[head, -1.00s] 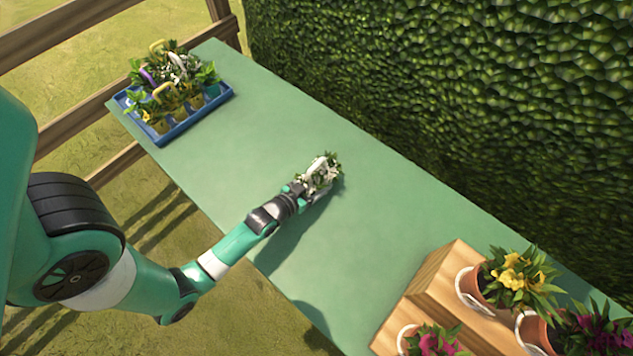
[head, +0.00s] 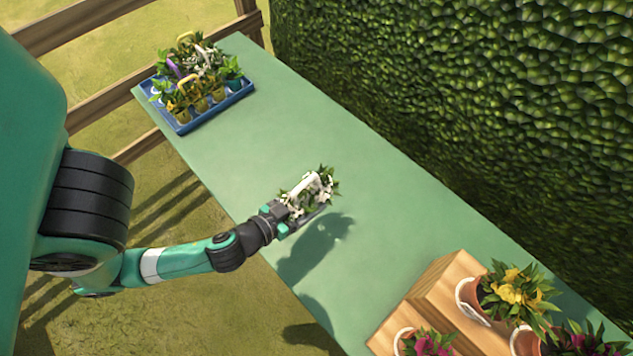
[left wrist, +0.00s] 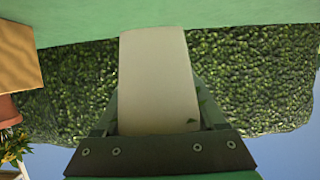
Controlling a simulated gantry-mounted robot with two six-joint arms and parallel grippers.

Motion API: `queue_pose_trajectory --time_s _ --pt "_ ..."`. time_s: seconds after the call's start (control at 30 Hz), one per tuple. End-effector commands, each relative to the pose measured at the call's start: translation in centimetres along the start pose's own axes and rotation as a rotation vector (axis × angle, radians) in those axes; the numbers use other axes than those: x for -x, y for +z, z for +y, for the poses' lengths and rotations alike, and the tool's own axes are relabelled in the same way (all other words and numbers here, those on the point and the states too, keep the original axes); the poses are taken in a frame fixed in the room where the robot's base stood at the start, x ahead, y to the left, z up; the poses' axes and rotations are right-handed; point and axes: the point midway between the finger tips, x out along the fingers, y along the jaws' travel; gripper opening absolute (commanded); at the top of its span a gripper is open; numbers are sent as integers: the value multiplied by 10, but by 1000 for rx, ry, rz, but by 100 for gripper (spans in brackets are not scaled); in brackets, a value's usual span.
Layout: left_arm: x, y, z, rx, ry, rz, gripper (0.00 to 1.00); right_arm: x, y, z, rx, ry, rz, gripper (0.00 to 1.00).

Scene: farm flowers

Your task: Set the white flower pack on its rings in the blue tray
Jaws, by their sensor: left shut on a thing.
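My left gripper (head: 290,215) is shut on the white flower pack (head: 311,188) and holds it above the green table, with its shadow apart on the tabletop. The pack has white blooms, green leaves and a white handle. In the left wrist view the pale handle (left wrist: 158,80) stands between the fingers and hides much of the view. The blue tray (head: 212,113) sits at the far left end of the table. It holds several packs with yellow, purple and white handles. Its rings are too small or hidden to tell. My right gripper is not in view.
The green table (head: 270,125) is clear between the pack and the tray. A wooden stepped stand (head: 440,300) with several potted flowers is at the lower right. A hedge (head: 450,100) lines the back, and a wooden fence (head: 150,20) stands behind the tray.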

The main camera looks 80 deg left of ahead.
Motion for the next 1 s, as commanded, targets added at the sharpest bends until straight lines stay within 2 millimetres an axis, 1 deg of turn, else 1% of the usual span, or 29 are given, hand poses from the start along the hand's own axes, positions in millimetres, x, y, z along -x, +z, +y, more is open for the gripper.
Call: queue_pose_trajectory --time_s 0.03,0.1,0.23,0.67,0.77,0.87,0.97,1.0 --pt "4 0 3 -3 7 3 0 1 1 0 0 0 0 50" --pt "8 -2 3 -1 4 5 0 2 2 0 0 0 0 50" --pt "13 -3 3 3 0 8 0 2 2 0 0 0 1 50" --pt "13 -4 2 6 -5 9 0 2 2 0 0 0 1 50" --pt "9 -11 1 17 -23 13 0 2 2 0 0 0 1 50" --pt "1 -23 4 29 -46 15 0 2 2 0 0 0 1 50" --pt "-14 -33 10 39 -62 18 0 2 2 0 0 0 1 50" --pt "-22 -36 17 38 -55 21 0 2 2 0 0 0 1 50"
